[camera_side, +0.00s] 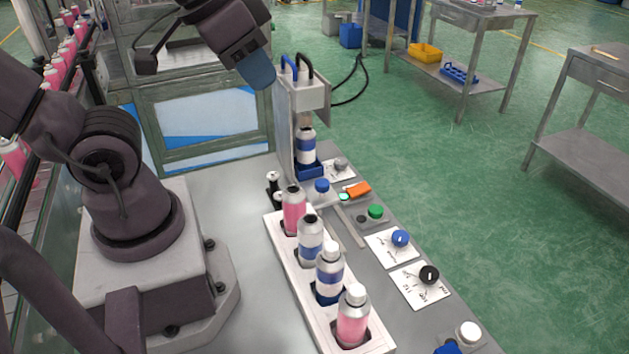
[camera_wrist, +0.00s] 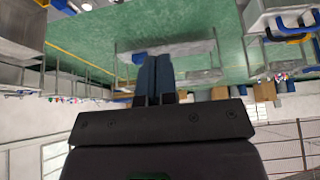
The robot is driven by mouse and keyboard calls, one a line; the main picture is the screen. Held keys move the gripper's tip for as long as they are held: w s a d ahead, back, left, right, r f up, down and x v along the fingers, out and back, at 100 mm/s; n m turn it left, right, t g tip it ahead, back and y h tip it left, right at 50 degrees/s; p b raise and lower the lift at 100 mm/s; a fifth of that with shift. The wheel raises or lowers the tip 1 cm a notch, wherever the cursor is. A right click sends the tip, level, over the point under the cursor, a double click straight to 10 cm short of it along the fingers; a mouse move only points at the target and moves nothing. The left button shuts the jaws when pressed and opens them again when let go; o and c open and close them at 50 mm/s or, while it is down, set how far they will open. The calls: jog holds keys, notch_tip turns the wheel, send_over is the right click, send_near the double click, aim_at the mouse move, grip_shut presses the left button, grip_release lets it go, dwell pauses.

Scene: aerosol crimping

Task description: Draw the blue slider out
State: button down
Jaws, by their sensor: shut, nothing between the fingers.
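The blue slider (camera_side: 309,171) sits at the foot of the grey-white crimping machine (camera_side: 308,95). A can with a blue band (camera_side: 306,146) stands upright on it, under the machine's head. My gripper (camera_side: 262,80) is up at the left of the machine's head, near its blue curved handle (camera_side: 288,67), and well above the slider. Its blue fingers are together and empty. In the wrist view the shut fingers (camera_wrist: 155,78) point away from the slider, which I cannot make out there. The machine's top with its handles (camera_wrist: 284,28) shows at the upper right.
A white rack (camera_side: 287,272) holds several pink and blue cans in front of the machine. Knobs on white cards (camera_side: 400,238), a green button (camera_side: 376,211) and an orange item (camera_side: 358,189) lie to the right. The grey tabletop left of the rack is clear.

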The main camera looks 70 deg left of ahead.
jog(key=c, duration=1.8)
grip_release()
jog(key=shift+c, duration=0.2)
jog(key=o, duration=0.4)
jog(key=shift+c, duration=0.2)
jog(key=o, duration=0.7)
jog(key=shift+w+a+f+n+g, duration=0.1)
jog(key=shift+w+a+f+g, duration=0.05)
jog(key=shift+f+g, duration=0.15)
jog(key=shift+w+a+f+n+g, duration=0.1)
jog(key=shift+w+a+f+g, duration=0.1)
jog(key=shift+f, duration=0.25)
jog(key=shift+w+a+f+n+g, duration=0.1)
jog(key=shift+w+f+g, duration=0.1)
jog(key=shift+f, duration=0.15)
jog(key=n+g, duration=0.4)
jog(key=n, duration=1.3)
send_near(322, 182)
notch_tip(322, 182, down, 9)
jog(key=shift+w+f, duration=0.1)
jog(key=shift+w, duration=0.05)
